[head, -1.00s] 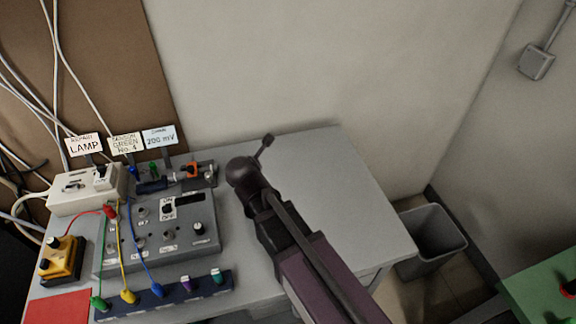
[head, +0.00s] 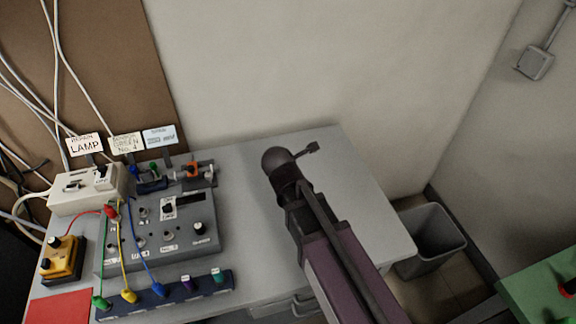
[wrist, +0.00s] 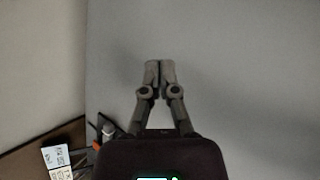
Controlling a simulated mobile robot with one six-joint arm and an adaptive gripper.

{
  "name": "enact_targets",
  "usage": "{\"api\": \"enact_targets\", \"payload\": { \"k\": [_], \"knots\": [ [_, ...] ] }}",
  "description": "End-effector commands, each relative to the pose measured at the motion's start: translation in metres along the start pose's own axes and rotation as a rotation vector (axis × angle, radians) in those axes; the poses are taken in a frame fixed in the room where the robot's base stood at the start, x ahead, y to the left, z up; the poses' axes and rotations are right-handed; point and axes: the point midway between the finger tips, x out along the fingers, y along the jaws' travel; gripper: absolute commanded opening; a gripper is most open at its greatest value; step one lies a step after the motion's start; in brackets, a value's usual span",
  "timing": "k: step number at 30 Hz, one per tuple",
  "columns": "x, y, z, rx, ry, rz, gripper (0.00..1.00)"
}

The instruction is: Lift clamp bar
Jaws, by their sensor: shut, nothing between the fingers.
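My gripper (wrist: 159,66) is shut and empty in the wrist view, its two fingertips together over bare grey tabletop. In the head view my arm's dark wrist end is over the middle of the table, and the fingers are hidden. A small clamp-like fixture with an orange part (head: 192,170) sits at the back of the grey control box, left of my arm and apart from it. A bit of orange also shows at lower left in the wrist view (wrist: 97,145). I cannot tell for sure which part is the clamp bar.
The grey control box (head: 205,240) has knobs and coloured cables. A white switch box (head: 112,190), sign cards (head: 160,138) and a yellow box (head: 62,262) stand at the left. The grey table (head: 350,190) is clear at right, with a bin (head: 432,240) beyond it.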

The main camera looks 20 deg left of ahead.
Motion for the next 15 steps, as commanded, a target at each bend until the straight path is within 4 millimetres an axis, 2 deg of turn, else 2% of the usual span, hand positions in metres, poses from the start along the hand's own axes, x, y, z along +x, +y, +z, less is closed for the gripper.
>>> {"api": "enact_targets", "payload": {
  "k": [10,15],
  "knots": [
    [0.000,-0.001,0.001,0.005,0.000,-0.002,0.00],
    [0.003,-0.009,0.012,0.060,-0.002,-0.024,0.00]
  ]
}}
